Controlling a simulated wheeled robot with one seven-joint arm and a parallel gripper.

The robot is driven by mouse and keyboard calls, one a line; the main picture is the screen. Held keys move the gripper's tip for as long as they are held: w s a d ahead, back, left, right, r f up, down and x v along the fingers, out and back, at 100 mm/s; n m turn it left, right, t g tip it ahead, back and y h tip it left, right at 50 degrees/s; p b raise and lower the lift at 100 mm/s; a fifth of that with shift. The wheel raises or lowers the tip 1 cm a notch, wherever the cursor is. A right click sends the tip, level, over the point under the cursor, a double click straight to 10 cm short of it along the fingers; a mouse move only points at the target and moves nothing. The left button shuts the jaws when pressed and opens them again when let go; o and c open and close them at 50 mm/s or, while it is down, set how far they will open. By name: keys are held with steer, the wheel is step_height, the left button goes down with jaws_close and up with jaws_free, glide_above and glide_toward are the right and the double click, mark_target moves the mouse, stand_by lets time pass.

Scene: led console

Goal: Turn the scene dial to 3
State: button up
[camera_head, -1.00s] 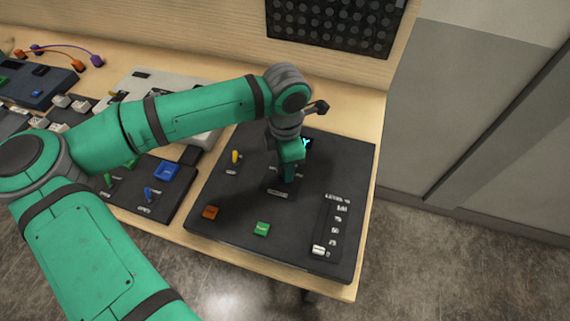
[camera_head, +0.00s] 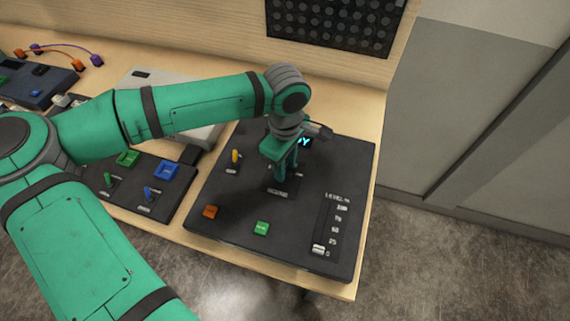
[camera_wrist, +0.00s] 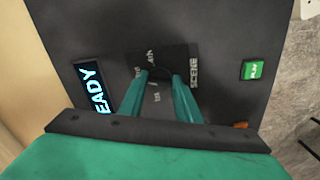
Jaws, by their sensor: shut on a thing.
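The scene dial (camera_wrist: 160,74) is a dark knob on the black console, mostly hidden between my fingers in the wrist view. It sits on a darker square plate with small white position marks around it, only partly readable, and the word SCENE along one side. My gripper (camera_head: 280,181) points down onto the dial, and in the wrist view its two green fingers (camera_wrist: 161,84) are shut on either side of the knob. I cannot tell which mark the dial points to. In the head view my fingers hide the knob.
The black console (camera_head: 300,225) also carries a yellow toggle (camera_head: 235,157), an orange button (camera_head: 211,211), a green button (camera_head: 261,228) and a level slider (camera_head: 318,249) at 0. A lit display (camera_wrist: 92,88) reads READY, partly covered. Another control panel (camera_head: 172,197) lies left.

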steer(key=shift+m, duration=0.7)
steer(key=o, duration=1)
step_height(320, 180, up, 11)
steer(key=shift+f, duration=0.1)
stand_by(0.5)
